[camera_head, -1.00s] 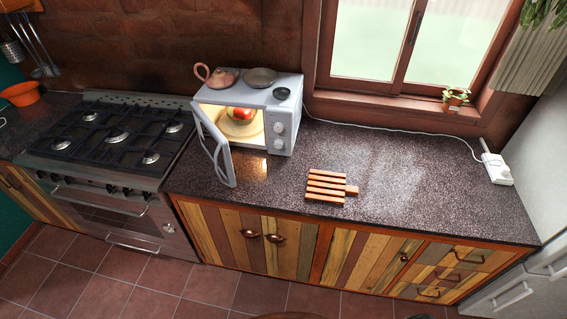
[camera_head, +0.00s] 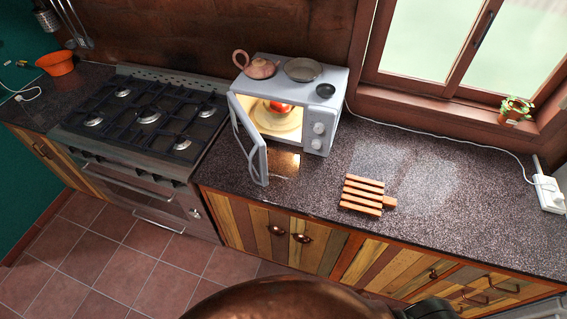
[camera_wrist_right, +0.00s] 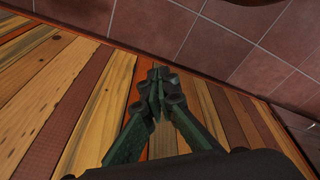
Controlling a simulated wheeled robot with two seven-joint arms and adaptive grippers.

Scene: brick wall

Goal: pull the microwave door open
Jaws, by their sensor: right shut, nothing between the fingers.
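The white microwave (camera_head: 318,115) stands on the dark counter beside the stove. Its door (camera_head: 261,164) is swung wide open on the left side, pointing out toward the counter's front edge. The lit inside shows a turntable plate (camera_head: 277,122) with a red round item (camera_head: 280,107) on it. My right gripper (camera_wrist_right: 157,76) shows in the right wrist view with its fingers together and empty, in front of the striped wooden cabinet fronts. No microwave part shows in that view. My left gripper is not in view.
A teapot (camera_head: 260,68), a plate (camera_head: 303,69) and a small dark bowl (camera_head: 325,90) sit on the microwave. A slatted wooden board (camera_head: 362,195) lies on the counter to its right. The stove (camera_head: 150,120) is at left. Counter beyond the board is clear.

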